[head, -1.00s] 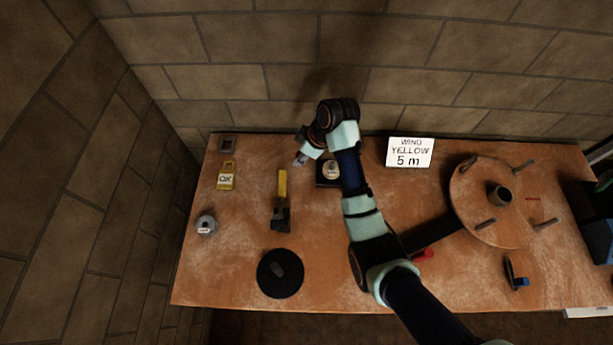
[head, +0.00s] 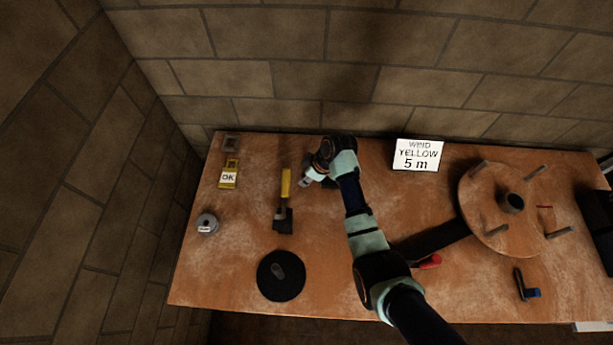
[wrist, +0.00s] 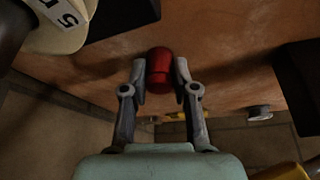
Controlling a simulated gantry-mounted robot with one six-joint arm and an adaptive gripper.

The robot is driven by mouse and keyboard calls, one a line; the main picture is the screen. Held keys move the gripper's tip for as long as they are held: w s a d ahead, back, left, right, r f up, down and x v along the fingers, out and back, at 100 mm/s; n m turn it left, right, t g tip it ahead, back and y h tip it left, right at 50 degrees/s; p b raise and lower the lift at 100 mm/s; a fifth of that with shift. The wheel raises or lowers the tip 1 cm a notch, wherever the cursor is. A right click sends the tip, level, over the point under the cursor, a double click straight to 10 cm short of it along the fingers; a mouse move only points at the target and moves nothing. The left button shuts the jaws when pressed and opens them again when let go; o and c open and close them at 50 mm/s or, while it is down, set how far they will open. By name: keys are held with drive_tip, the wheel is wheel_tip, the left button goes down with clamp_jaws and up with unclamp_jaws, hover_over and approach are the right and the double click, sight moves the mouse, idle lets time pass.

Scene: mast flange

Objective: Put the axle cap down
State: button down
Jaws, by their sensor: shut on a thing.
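My gripper (wrist: 160,80) is shut on a red, rounded cylinder, which I take to be the axle cap (wrist: 159,68). In the wrist view the cap sits between the two fingertips, with the brown tabletop behind it. I cannot tell whether it touches the table. In the head view my gripper (head: 305,182) is over the back part of the table, just right of the yellow-handled hammer (head: 284,202). The cap cannot be made out there.
A wooden disc with pegs (head: 484,232) stands at the right. A sign (head: 418,155) stands at the back edge. A black round pad (head: 268,287), a grey roll (head: 207,224) and a yellow OK tag (head: 229,174) lie at the left. Table between hammer and pad is clear.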

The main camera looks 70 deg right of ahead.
drive_tip(key=shift+f, duration=0.15)
drive_tip(key=c, duration=0.9)
unclamp_jaws()
drive_tip(key=shift+s+r, duration=0.1)
drive_tip(key=shift+r, duration=0.45)
drive_tip(key=p+v, duration=0.2)
drive_tip(key=v, duration=0.9)
drive_tip(key=shift+r+p, duration=0.15)
drive_tip(key=shift+p, duration=0.15)
